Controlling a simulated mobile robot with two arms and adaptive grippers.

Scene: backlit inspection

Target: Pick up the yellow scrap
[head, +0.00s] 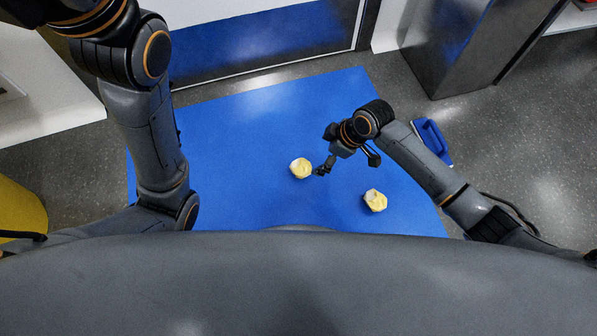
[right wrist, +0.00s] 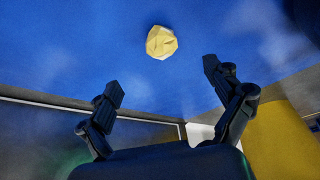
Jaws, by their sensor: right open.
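Two crumpled yellow scraps lie on the blue surface in the head view: one left of my right gripper (head: 301,168), one lower right of it (head: 375,200). My right gripper (head: 347,166) is open and empty, with one finger close beside the left scrap; I cannot tell if they touch. In the right wrist view, one yellow scrap (right wrist: 161,42) lies beyond the spread fingertips (right wrist: 163,82), roughly centred between them. I cannot tell which of the two it is. My left arm shows at the left, but its gripper is outside the picture.
The blue surface (head: 230,140) is otherwise clear. A blue object (head: 432,138) lies beyond its right edge. A dark metallic cabinet (head: 470,45) stands at upper right. A yellow container (head: 18,212) is at far left.

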